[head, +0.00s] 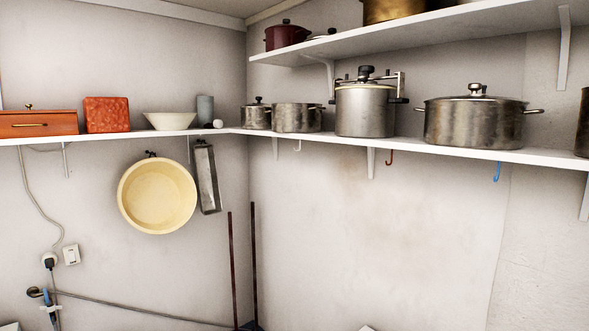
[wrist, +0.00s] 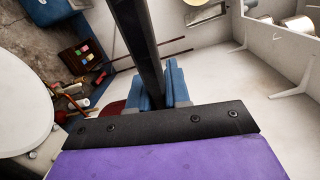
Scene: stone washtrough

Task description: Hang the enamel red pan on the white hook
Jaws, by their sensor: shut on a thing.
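In the wrist view, my gripper (wrist: 160,88) has its blue fingers shut on a long black bar, which looks like the handle of the enamel red pan (wrist: 112,108). Only a dark red piece of the pan shows, low beside the left finger; the rest is hidden by my gripper. The white hook (head: 297,146) hangs under the lower shelf in the head view, below the small steel pots, with nothing on it. My gripper and the pan are outside the head view.
A red hook (head: 389,157) and a blue hook (head: 496,172) hang empty farther right under the shelf (head: 440,148).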

